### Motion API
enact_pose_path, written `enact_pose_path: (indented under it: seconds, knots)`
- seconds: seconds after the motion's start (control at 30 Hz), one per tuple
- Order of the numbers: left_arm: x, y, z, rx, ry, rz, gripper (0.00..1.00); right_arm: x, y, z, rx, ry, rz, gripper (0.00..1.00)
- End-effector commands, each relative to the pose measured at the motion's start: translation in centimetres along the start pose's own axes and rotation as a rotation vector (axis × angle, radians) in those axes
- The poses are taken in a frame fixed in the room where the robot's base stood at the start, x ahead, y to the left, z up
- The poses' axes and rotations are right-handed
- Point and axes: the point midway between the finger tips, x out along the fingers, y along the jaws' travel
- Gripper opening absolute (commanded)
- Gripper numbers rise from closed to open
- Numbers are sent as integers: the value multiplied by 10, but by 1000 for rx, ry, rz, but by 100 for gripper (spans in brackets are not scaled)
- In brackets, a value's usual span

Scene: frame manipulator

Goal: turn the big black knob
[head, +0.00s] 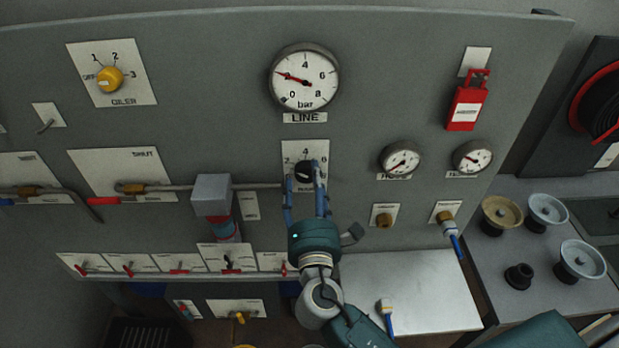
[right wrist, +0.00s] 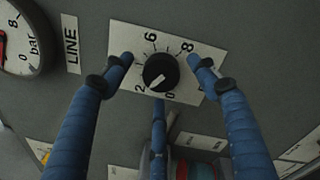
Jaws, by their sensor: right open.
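The big black knob (head: 304,169) sits on a white numbered plate (head: 304,150) below the LINE gauge. In the right wrist view the knob (right wrist: 160,72) is near the top middle, and its white pointer mark is toward the lower left, near the 2. My right gripper (head: 304,180) is open, with blue fingers spread around the knob. In the right wrist view a finger of the gripper (right wrist: 160,62) stands on each side of the knob, and a third is below it. Gaps show between the fingers and the knob. My left gripper is not in view.
The LINE gauge (head: 304,78) is above the knob. A grey block with a pipe (head: 211,195) juts out to the left. A pale table (head: 420,290) lies below right.

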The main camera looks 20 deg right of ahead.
Motion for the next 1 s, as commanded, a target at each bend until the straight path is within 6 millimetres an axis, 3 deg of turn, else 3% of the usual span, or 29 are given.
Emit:
enact_pose_path:
  seconds: [0.2,0.43,0.6,1.0]
  knots:
    - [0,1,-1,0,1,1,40,-49,-2,0,1,2,-3,59]
    - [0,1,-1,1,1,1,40,-88,-2,2,-2,-2,-3,59]
    - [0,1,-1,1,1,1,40,-99,-2,3,-1,-4,-3,59]
    - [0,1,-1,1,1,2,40,-100,-2,3,0,-5,-2,59]
